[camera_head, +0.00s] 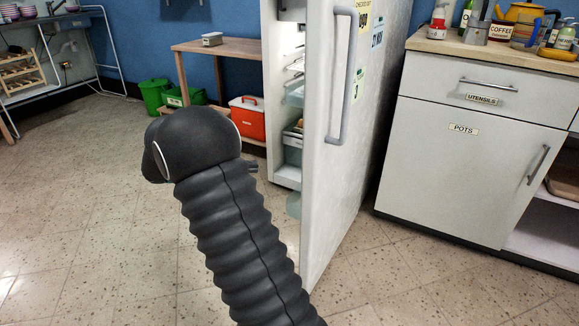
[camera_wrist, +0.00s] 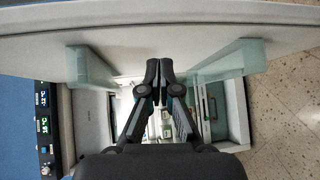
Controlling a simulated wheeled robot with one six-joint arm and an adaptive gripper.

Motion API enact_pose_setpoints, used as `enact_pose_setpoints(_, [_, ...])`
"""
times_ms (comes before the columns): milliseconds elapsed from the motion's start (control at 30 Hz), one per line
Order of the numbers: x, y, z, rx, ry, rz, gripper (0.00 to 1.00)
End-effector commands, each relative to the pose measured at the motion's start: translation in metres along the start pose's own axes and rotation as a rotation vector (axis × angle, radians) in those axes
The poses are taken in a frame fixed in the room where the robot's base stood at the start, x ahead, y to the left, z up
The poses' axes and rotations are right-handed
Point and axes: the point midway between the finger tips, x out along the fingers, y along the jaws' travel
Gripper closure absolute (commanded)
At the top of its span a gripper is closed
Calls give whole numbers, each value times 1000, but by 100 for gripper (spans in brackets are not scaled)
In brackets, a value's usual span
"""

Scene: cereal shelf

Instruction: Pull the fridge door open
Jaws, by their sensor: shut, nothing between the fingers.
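The white fridge door (camera_head: 330,110) stands swung open in the head view, with its grey handle (camera_head: 345,80) on the outer face. The lit fridge interior (camera_head: 288,165) shows in the gap to its left. In the wrist view, the door's inner side (camera_wrist: 140,45) spans the top, with clear greenish bins on it. My gripper (camera_wrist: 158,68) is shut and empty, with its fingertips near the inner side of the door. I cannot tell whether they touch it. The handle is not held. In the head view, my arm hides most of the gripper.
A white cabinet (camera_head: 470,170) with a worktop stands right of the fridge. A wooden bench (camera_head: 215,45), an orange cool box (camera_head: 247,118) and green bins (camera_head: 155,95) are behind my arm. The tiled floor (camera_head: 80,220) is clear at the left.

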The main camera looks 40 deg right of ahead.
Motion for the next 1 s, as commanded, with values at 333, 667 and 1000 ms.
enact_pose_setpoints(333, [-4,-14,-27,54,1,149,100])
enact_pose_setpoints(667, [46,-6,-26,52,-2,148,100])
enact_pose_setpoints(1000, [101,2,-17,51,1,146,100])
